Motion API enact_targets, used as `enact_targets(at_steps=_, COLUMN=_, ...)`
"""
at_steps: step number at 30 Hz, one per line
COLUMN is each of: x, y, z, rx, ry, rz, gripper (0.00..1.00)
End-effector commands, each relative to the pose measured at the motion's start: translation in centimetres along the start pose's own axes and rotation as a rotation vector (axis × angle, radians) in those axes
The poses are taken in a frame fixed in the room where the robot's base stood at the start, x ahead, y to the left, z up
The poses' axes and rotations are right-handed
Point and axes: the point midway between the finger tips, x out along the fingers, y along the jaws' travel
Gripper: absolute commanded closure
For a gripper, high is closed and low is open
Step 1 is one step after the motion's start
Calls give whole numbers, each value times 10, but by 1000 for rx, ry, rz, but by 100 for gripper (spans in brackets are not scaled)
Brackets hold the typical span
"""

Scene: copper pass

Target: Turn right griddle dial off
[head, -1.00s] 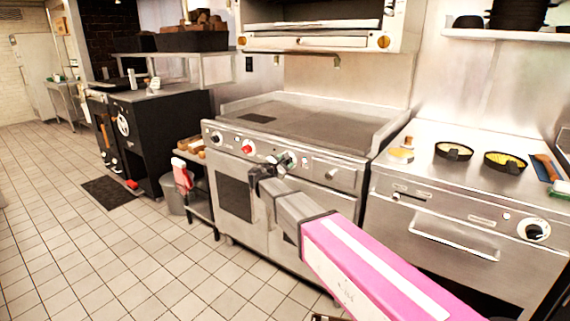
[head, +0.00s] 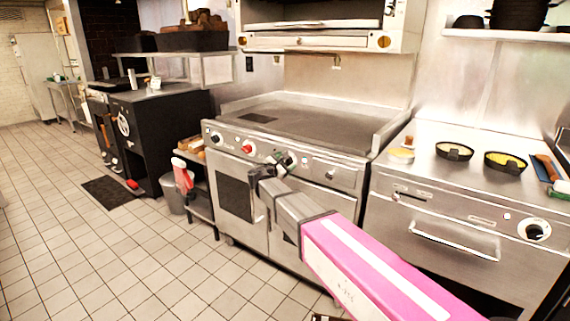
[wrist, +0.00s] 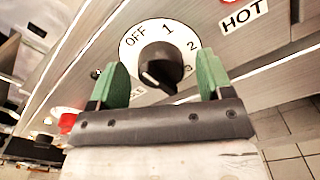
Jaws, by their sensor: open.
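The right griddle dial (wrist: 160,66) is a black knob on a round white plate marked OFF, 1, 2 and 3. A pale mark shows on the knob's lower edge, but I cannot tell for certain which setting it points to. My gripper (wrist: 160,82) is open, with one green finger on each side of the knob; I cannot tell if they touch it. In the head view, my gripper (head: 272,166) is at the front panel of the griddle (head: 310,125), partly covering the dial (head: 291,160).
A red knob (head: 247,148) and another dial (head: 215,138) sit further left on the griddle panel. A HOT label (wrist: 243,15) is beside the dial. A counter with two black pans (head: 505,162) stands at right.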

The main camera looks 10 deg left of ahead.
Motion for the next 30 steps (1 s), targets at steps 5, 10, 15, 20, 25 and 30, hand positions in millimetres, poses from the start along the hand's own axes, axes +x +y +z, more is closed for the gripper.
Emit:
enact_targets(at_steps=5, x=-20, y=-1, z=0, rx=0, ry=1, rz=2, gripper=27)
enact_targets(at_steps=10, x=-52, y=-1, z=1, rx=0, ry=2, rz=3, gripper=27)
enact_targets(at_steps=15, x=-82, y=-1, z=0, rx=0, ry=2, rz=2, gripper=27)
enact_targets(at_steps=20, x=-100, y=0, z=0, rx=0, ry=2, rz=1, gripper=27)
enact_targets(at_steps=25, x=-107, y=0, z=0, rx=0, ry=1, rz=0, gripper=27)
enact_targets(at_steps=30, x=-107, y=0, z=0, rx=0, ry=0, rz=0, gripper=27)
